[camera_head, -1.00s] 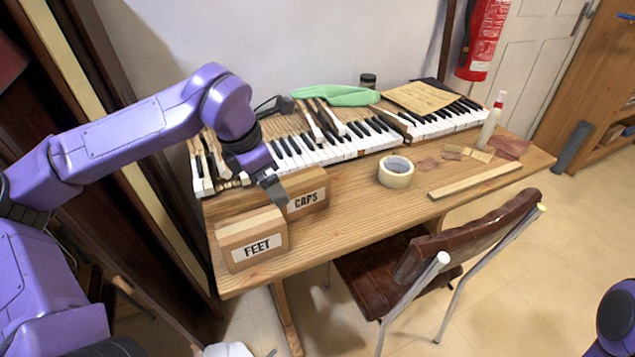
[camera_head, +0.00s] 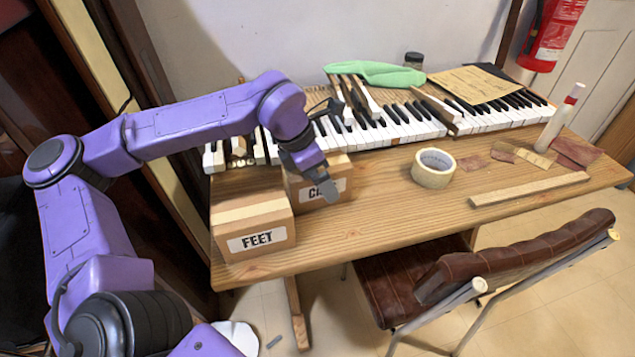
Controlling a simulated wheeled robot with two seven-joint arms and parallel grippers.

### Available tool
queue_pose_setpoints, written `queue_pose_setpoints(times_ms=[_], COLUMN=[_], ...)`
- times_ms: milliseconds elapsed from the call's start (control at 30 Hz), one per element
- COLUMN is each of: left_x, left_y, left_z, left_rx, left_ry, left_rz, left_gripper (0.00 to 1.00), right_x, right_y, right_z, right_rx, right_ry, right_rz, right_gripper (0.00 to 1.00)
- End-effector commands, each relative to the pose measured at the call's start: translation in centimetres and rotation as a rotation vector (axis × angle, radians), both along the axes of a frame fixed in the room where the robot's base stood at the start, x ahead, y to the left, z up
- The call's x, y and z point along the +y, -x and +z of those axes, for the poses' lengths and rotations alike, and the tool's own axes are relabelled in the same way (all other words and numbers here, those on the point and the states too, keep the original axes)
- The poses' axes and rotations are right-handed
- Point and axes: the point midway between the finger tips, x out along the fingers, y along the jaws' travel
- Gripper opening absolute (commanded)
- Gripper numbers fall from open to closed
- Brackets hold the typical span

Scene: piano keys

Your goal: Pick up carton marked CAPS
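The carton marked CAPS (camera_head: 308,198) stands on the wooden desk, behind and to the right of the carton marked FEET (camera_head: 252,226). My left gripper (camera_head: 329,192) reaches down over the front of the CAPS carton and covers part of its label. I cannot tell whether the fingers touch the carton, or whether they are apart. My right gripper is not in the view.
Piano keys (camera_head: 400,125) run along the back of the desk (camera_head: 400,215). A brown chair (camera_head: 510,255) stands in front.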

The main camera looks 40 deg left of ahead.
Motion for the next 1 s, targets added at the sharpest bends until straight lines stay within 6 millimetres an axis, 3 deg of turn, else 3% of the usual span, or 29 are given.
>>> queue_pose_setpoints(times_ms=[933, 967, 1000], left_x=[-0.04, -0.04, -0.04], left_y=[-0.10, -0.10, -0.10], left_z=[-0.69, -0.69, -0.69], left_rx=[-0.001, -0.001, 0.000], left_ry=[-0.001, -0.001, 0.000], left_rz=[0.000, 0.000, 0.000], left_gripper=[0.96, 0.89, 0.76], right_x=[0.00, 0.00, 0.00], right_y=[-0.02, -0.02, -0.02], right_z=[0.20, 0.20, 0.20], right_rx=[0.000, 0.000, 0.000], right_ry=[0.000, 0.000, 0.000], right_rz=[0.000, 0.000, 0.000], right_gripper=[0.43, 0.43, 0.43])
